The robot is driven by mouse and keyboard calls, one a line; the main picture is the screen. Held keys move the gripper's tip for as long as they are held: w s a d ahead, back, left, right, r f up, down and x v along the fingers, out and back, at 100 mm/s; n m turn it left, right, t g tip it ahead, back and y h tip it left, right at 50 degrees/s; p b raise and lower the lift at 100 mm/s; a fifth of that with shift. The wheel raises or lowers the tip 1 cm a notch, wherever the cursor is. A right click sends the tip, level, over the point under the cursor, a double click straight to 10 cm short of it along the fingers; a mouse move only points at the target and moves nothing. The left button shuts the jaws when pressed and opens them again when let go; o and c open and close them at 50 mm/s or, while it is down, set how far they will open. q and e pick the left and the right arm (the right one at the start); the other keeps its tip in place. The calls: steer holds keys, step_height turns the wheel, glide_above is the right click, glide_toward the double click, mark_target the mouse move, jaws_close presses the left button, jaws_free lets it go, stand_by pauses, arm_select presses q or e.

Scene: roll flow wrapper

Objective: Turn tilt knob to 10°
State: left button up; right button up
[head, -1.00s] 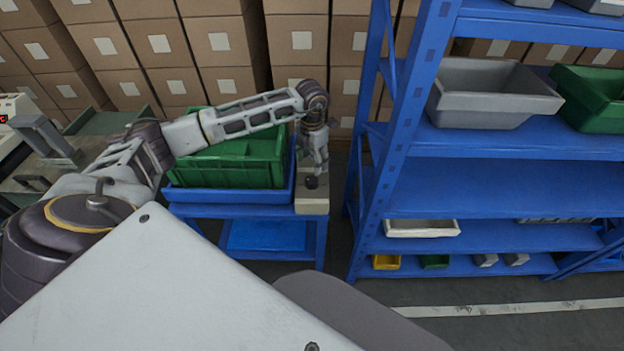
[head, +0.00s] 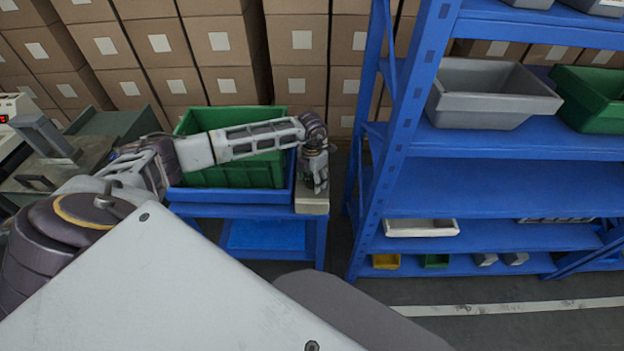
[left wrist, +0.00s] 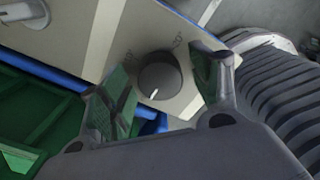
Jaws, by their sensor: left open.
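The tilt knob (left wrist: 160,76) is a dark round knob on a beige panel (left wrist: 130,30) in the left wrist view. In the head view my left gripper (head: 319,183) is over the beige box (head: 312,203) at the right end of the blue stand and hides the knob. My right gripper is not in view.
A green crate (head: 245,172) sits in a blue tray on the blue stand (head: 245,211), under my left forearm. A blue shelf rack (head: 470,188) with bins stands close to the right. Stacked cartons (head: 220,40) line the back.

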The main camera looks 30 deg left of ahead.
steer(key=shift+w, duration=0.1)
arm_select(q)
steer(key=c, duration=1)
steer(key=shift+c, duration=0.2)
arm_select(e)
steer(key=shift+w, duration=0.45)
